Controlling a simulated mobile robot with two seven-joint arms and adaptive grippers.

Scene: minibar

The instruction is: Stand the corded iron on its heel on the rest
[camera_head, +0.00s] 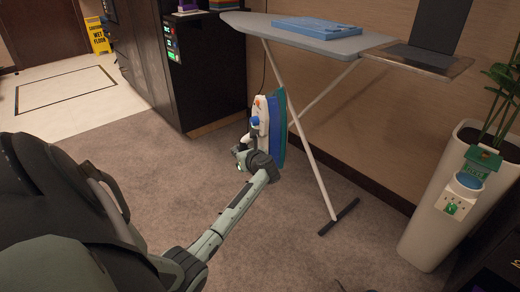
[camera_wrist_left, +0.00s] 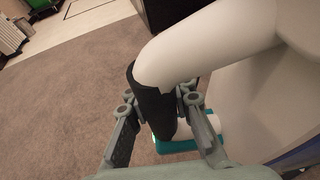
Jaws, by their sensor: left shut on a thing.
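The corded iron (camera_head: 279,128) is white with a blue-green soleplate. In the head view it is upright, soleplate facing right, low under the left end of the ironing board. My left gripper (camera_head: 250,148) reaches it from the front left. In the left wrist view the fingers (camera_wrist_left: 165,110) are shut on the black grip of the iron's white handle (camera_wrist_left: 205,42). I cannot tell whether the iron touches the floor. The rest (camera_head: 425,60) is a flat shelf at the board's right end, with a dark upright plate (camera_head: 440,25) on it; it is empty. My right gripper is not in view.
The ironing board (camera_head: 290,36) bears a folded blue cloth (camera_head: 319,27); its crossed legs stand right of the iron. A dark cabinet (camera_head: 205,80) is behind left. A planter (camera_head: 440,210) with a white and blue socket unit (camera_head: 463,190) stands right. Carpet in front is clear.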

